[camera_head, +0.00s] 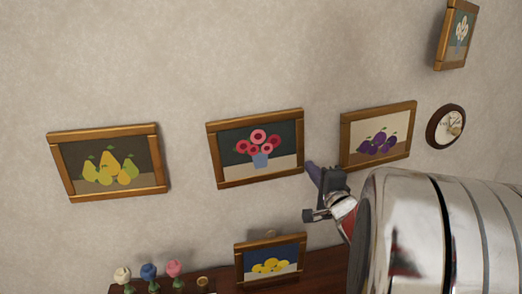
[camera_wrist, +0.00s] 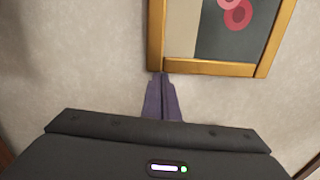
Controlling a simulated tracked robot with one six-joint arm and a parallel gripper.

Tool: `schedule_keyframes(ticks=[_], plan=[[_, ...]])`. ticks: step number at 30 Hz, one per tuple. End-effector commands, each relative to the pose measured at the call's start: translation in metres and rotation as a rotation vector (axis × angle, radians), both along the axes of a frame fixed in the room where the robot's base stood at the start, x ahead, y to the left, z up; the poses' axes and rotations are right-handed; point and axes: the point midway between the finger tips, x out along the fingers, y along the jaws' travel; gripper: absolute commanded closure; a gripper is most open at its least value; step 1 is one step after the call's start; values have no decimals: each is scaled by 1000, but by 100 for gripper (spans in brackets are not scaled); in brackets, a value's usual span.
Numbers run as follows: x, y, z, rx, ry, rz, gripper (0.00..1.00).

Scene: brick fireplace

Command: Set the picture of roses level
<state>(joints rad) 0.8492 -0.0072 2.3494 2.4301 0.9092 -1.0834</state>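The picture of roses (camera_head: 260,177) hangs on the wall in the middle of the head view. It shows pink flowers in a blue vase, in a wooden frame. Its top and bottom edges rise to the right in this slanted view, much as its neighbours' edges do; I cannot tell a small tilt. My gripper (camera_head: 309,166) has its purple fingers at the frame's lower right corner. In the wrist view, which is turned sideways, the fingers of my gripper (camera_wrist: 161,77) are together, with tips at that corner of the frame (camera_wrist: 210,67). Whether they touch it is unclear.
A pear picture (camera_head: 108,131) hangs to the left, a plum picture (camera_head: 378,108) close to the right. A round clock (camera_head: 446,127) and a white-flower picture (camera_head: 455,38) are further right. A lemon picture (camera_head: 271,279) and several small flowers (camera_head: 149,272) stand on the mantel (camera_head: 325,267) below.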

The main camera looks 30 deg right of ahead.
Motion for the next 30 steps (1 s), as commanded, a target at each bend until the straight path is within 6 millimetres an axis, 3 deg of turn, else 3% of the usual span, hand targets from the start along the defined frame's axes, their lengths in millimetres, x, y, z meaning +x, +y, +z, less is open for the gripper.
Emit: schedule_keyframes(ticks=[30], plan=[[3,9,1,-1,-1,2,100]])
